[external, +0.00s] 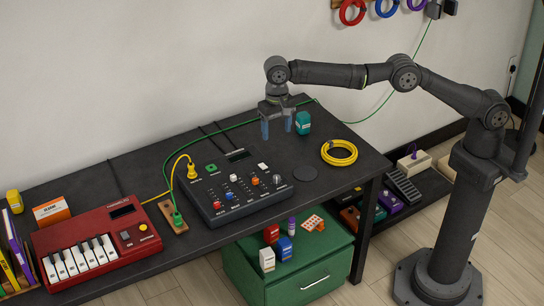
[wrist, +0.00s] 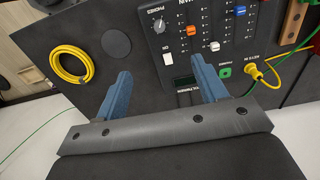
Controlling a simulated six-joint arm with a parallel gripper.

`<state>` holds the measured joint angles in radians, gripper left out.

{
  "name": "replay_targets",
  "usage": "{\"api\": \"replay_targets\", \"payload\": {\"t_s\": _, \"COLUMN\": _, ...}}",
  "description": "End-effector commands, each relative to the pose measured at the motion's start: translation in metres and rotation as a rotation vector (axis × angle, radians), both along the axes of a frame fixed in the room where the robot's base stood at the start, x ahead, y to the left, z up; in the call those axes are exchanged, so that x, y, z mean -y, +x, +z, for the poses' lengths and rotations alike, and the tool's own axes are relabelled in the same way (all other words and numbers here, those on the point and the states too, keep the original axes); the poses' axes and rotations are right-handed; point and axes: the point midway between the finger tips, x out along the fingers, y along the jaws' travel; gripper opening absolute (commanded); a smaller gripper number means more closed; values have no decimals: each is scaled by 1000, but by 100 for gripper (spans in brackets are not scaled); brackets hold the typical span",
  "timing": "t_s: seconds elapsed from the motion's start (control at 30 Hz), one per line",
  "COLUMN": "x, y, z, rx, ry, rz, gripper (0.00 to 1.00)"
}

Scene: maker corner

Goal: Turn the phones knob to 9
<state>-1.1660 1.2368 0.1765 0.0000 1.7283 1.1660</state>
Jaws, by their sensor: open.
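The dark mixer panel (external: 228,205) lies on the black desk, and its face also shows in the wrist view (wrist: 178,60). The phones knob (wrist: 159,26) is a small grey knob beside the PHONES label, at the panel's corner near the white ON switch (wrist: 167,58). It also shows at the panel's right side in the external view (external: 278,180). Its pointer setting is too small to read. My gripper (external: 277,127) hangs above the desk behind the panel, its blue fingers apart and empty. In the wrist view my gripper (wrist: 161,70) is apart from the knob.
Orange and white fader caps (wrist: 192,31) sit beside the knob. A coiled yellow cable (external: 339,152) and a dark round disc (external: 306,174) lie right of the panel. A teal container (external: 303,122) stands near my gripper. Yellow and green plugs are on the left; a red keyboard (external: 90,240) is farther left.

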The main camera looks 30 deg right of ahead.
Motion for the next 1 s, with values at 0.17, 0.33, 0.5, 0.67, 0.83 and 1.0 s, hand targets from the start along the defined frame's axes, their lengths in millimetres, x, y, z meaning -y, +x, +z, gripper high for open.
{"api": "replay_targets", "payload": {"t_s": 0.17, "x": 0, "y": 0, "z": 0, "rx": 0, "ry": 0, "rz": 6, "gripper": 45}}
{"api": "replay_targets", "payload": {"t_s": 0.33, "x": 0, "y": 0, "z": -1, "rx": -1, "ry": 1, "rz": 139, "gripper": 45}}
{"api": "replay_targets", "payload": {"t_s": 0.5, "x": 1, "y": 1, "z": -2, "rx": -2, "ry": 4, "rz": 457, "gripper": 45}}
{"api": "replay_targets", "payload": {"t_s": 0.67, "x": 1, "y": 2, "z": -3, "rx": -3, "ry": 7, "rz": 784, "gripper": 45}}
{"api": "replay_targets", "payload": {"t_s": 0.83, "x": 2, "y": 2, "z": -4, "rx": -1, "ry": 13, "rz": 1133, "gripper": 45}}
{"api": "replay_targets", "payload": {"t_s": 1.0, "x": 2, "y": 3, "z": -5, "rx": 3, "ry": 17, "rz": 1482, "gripper": 45}}
